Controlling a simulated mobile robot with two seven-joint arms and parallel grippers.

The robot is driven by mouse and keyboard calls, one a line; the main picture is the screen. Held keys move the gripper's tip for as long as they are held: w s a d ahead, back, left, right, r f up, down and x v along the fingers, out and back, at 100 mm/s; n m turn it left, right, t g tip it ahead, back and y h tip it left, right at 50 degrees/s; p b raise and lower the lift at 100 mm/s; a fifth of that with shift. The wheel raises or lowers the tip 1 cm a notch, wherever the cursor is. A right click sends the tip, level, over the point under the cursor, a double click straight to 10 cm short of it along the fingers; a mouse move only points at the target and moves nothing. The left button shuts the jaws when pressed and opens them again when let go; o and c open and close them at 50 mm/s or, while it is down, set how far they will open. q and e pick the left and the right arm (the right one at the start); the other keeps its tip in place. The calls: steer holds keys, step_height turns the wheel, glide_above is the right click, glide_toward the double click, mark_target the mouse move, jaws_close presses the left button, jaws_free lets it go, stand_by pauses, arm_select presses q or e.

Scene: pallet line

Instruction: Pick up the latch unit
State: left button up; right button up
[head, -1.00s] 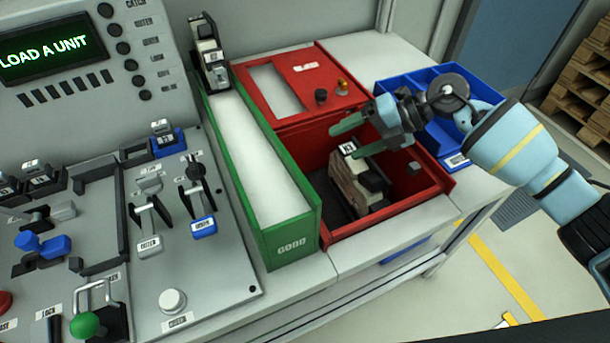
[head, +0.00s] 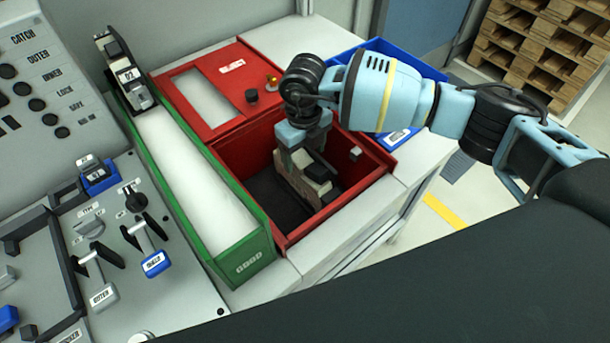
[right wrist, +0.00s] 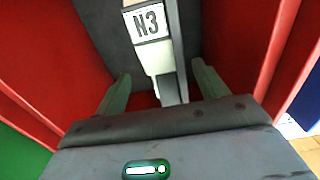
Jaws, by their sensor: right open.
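A latch unit (head: 298,186), beige and black, stands in the open part of the red bin (head: 345,205). In the right wrist view its white label reads N3 (right wrist: 148,22). My right gripper (head: 303,152) points down into the red bin, right over the latch unit. In the right wrist view the gripper (right wrist: 162,88) is open, with one finger on each side of the unit and gaps visible between. The gripper hides the unit's top in the head view. My left gripper is not in view.
A second unit labelled D2 (head: 127,78) sits at the top of the green GOOD chute (head: 245,262), left of the red bin. A blue bin (head: 425,68) stands behind my right arm. The control panel (head: 170,300) with levers is at left.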

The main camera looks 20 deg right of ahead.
mark_target(304, 158)
steer(key=shift+w+d+f, duration=0.1)
steer(key=shift+w+f, duration=0.1)
steer(key=shift+f, duration=1.25)
steer(key=shift+w+d+f, duration=0.1)
steer(key=shift+w+f, duration=0.1)
steer(key=shift+f, duration=1.2)
steer(key=shift+a, duration=0.1)
jaws_close()
steer(key=shift+r, duration=0.1)
step_height(304, 158, up, 28)
steer(key=shift+p, duration=0.3)
